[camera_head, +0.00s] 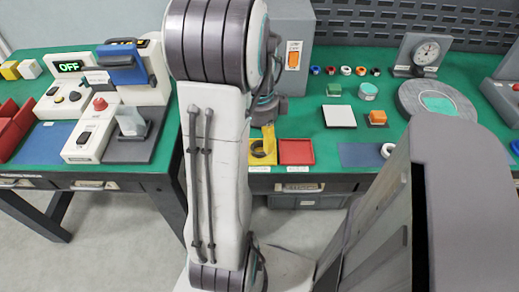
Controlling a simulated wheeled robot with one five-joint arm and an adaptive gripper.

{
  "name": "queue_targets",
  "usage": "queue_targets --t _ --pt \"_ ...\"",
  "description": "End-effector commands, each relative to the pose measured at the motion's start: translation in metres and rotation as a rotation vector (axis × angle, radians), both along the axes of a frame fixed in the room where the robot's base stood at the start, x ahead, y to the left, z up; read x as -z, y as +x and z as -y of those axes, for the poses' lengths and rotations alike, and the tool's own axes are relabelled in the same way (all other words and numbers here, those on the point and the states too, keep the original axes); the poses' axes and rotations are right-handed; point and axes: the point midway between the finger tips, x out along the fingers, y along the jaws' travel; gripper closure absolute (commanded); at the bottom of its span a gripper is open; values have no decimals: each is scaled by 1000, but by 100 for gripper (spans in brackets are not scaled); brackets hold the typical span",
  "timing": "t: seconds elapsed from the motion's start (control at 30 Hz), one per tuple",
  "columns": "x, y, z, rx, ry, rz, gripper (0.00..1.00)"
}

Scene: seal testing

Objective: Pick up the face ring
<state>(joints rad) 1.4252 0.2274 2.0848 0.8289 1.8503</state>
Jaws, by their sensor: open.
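A white ring (387,150) lies at the right end of a blue mat (358,154) near the front edge of the green bench, partly hidden by the grey body part at right. A dark ring (258,149) sits in a yellow tray (254,160) just right of my arm. I cannot tell which ring is the face ring. My gripper (266,112) shows as a dark shape behind my upright arm, above the yellow tray, mostly hidden. It is open. An upright yellow piece below it stands over the tray; I cannot tell what it belongs to.
A red tray (296,151) is beside the yellow one. Several small coloured rings (345,71) line the back. A white plate (339,116), orange block (377,117), round grey plate (411,99) and dial gauge (426,53) stand right. A left bench holds a blue-and-white press (124,66).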

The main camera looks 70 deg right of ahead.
Motion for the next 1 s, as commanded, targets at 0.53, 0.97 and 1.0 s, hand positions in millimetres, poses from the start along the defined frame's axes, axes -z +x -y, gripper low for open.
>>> queue_targets --t 0.53,0.97,1.0 --pt "36 -1 -1 -1 0 0 48" --pt "36 -1 -1 -1 1 0 75" --pt "36 -1 -1 -1 1 0 78"
